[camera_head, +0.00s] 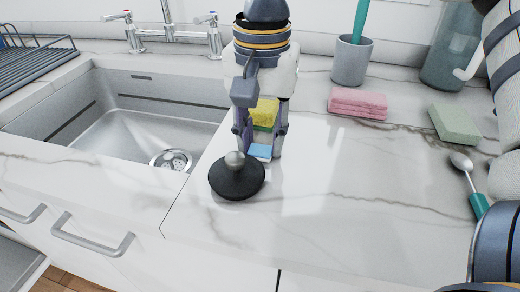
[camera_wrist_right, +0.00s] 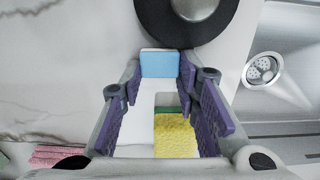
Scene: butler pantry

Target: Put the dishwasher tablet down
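The dishwasher tablet (camera_head: 260,152) is a small blue and white block, low over the counter just behind a black round stopper (camera_head: 228,187). My right gripper (camera_head: 262,145) points down, with the tablet between its purple fingertips. In the right wrist view, the tablet (camera_wrist_right: 161,64) fills the gap between the tips of my right gripper (camera_wrist_right: 161,72), and the pads appear to touch its sides. I cannot tell whether the tablet's underside touches the counter. My left gripper is out of view.
A yellow and green sponge (camera_head: 265,113) lies behind the gripper. The sink (camera_head: 130,120) is to the left. A pink cloth (camera_head: 357,103), a grey cup (camera_head: 352,62), a pale green block (camera_head: 454,123) and a spoon (camera_head: 462,161) are to the right. The counter's front middle is clear.

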